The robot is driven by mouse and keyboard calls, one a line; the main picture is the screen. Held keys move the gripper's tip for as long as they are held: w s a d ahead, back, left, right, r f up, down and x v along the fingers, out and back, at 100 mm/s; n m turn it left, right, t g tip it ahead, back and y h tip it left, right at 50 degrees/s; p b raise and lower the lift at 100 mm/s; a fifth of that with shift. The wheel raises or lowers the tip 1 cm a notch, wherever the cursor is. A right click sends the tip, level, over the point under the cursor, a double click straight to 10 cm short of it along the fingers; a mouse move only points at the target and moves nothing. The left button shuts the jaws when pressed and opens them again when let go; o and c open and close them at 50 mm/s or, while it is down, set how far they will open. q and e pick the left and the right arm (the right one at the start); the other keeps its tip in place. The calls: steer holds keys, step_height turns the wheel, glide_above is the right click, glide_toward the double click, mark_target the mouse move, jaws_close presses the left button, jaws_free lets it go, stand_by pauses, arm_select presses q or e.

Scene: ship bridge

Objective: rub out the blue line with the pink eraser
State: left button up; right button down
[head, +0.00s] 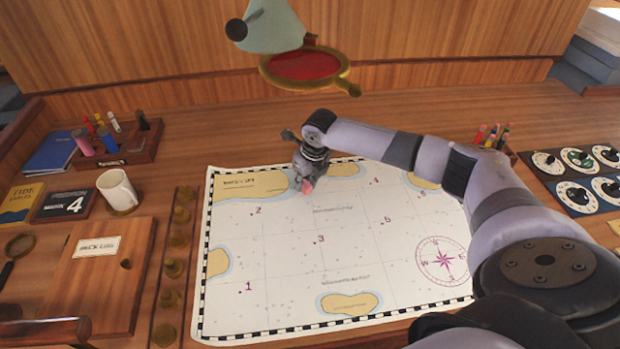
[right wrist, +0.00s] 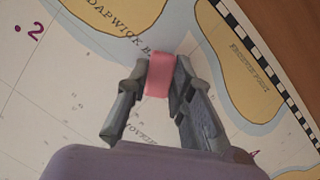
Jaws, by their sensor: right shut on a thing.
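The pink eraser (right wrist: 159,75) is held between the fingers of my right gripper (right wrist: 152,88), which is shut on it. In the head view the right gripper (head: 309,174) points down at the upper part of the sea chart (head: 280,290), with the pink eraser (head: 307,188) at its tip. The eraser is at or just above the paper beside an island at the top; I cannot tell if it touches. I cannot make out a drawn blue line apart from the pale blue coast bands; the gripper may hide it. My left gripper is not in view.
A white mug (head: 117,190), a pen holder (head: 128,147) and a wooden box lid (head: 98,275) stand left of the chart. Brass pieces (head: 172,267) line its left edge. Dials (head: 577,197) sit at the right. A red-and-brass object (head: 303,67) hangs above.

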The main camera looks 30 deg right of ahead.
mark_target(283, 194)
steer(key=shift+w+a, duration=0.1)
steer(key=shift+a, duration=0.5)
steer(key=shift+w+a+p, duration=0.15)
steer(key=shift+a+p, duration=0.05)
steer(key=shift+a, duration=0.4)
steer(key=shift+w+a+p, duration=0.15)
steer(key=shift+a, duration=0.45)
steer(key=shift+w+a, duration=0.25)
steer(key=shift+a, duration=0.95)
steer(key=shift+r+p, duration=2.95)
steer(key=shift+r, duration=0.1)
